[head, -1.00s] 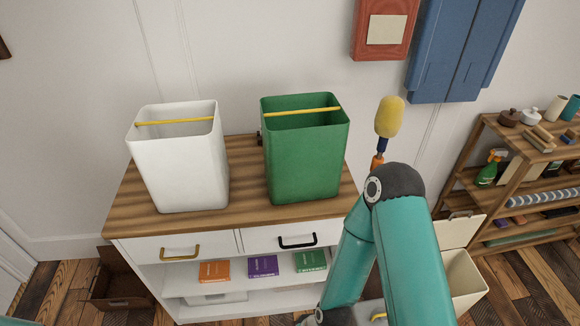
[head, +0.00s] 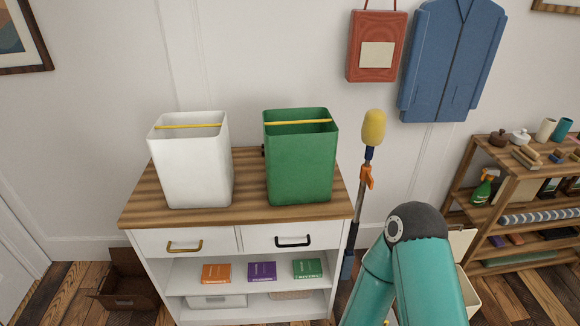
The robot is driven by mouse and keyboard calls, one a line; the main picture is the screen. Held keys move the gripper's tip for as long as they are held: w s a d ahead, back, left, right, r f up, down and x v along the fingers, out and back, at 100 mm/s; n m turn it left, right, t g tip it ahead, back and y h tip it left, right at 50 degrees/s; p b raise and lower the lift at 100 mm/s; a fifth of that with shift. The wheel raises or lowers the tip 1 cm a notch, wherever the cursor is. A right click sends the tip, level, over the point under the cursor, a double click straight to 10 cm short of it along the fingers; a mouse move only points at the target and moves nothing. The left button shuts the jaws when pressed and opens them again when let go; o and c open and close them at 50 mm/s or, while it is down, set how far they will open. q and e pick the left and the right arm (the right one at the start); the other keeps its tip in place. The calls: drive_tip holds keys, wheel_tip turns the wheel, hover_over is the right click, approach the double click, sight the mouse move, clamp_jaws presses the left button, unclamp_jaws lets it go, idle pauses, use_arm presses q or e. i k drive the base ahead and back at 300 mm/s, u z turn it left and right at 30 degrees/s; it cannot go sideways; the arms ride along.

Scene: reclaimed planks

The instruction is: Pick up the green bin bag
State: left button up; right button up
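The green bin bag (head: 301,165) is an open-topped, box-shaped green container standing upright on the right part of a wooden cabinet top. A yellow bar (head: 299,123) runs across its opening. A similar white bin (head: 194,165) with a yellow bar stands to its left, with a gap between them. My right arm shows at the lower right, in front of and to the right of the cabinet, apart from the green bag. Neither gripper is in view.
The cabinet top (head: 246,203) has bare wood around both bins. A yellow-headed duster (head: 373,128) stands right of the cabinet. A red bag (head: 376,47) and blue garment (head: 452,62) hang behind. A shelf rack (head: 520,200) stands at the right.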

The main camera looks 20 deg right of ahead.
sight(300, 144)
drive_tip(key=z, duration=0.1)
drive_tip(key=i, duration=0.9)
drive_tip(key=u, duration=0.05)
